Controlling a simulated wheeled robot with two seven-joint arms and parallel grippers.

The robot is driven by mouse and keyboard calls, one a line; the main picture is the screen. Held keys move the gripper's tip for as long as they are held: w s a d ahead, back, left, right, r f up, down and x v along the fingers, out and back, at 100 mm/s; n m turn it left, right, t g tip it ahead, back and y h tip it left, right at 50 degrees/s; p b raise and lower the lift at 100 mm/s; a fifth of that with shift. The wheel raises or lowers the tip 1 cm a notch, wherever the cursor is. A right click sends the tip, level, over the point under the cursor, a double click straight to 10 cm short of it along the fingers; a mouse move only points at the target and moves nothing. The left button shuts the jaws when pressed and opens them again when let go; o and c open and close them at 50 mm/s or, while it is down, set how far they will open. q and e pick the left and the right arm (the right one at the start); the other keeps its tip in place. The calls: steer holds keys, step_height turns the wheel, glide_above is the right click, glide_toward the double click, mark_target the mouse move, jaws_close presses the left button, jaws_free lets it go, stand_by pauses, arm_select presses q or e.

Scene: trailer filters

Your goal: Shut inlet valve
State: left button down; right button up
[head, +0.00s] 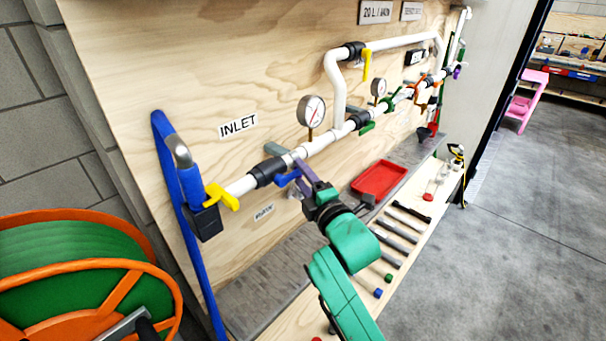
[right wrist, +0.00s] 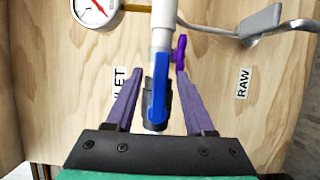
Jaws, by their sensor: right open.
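A white pipe (head: 240,186) runs along the plywood board by the INLET sign (head: 238,126). A blue lever (head: 287,179) sits on the pipe right of a black fitting (head: 268,172), lying roughly along the pipe. In the right wrist view the blue lever (right wrist: 158,100) shows between the purple fingers, with space on both sides. My right gripper (head: 303,170) is open around it, and its fingers (right wrist: 160,72) do not appear to touch it. A yellow handle (head: 222,197) sits at the pipe's left end, by the blue hose (head: 190,187). My left gripper is not in view.
A pressure gauge (head: 311,110) stands above the pipe, right of the lever. A shelf below holds a red tray (head: 379,179) and several tools. An orange and green hose reel (head: 75,262) fills the lower left. Open floor (head: 500,240) lies to the right.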

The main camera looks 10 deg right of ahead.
steer(key=shift+d+f, duration=0.1)
jaws_close()
steer(key=shift+f, duration=0.1)
stand_by(1.2)
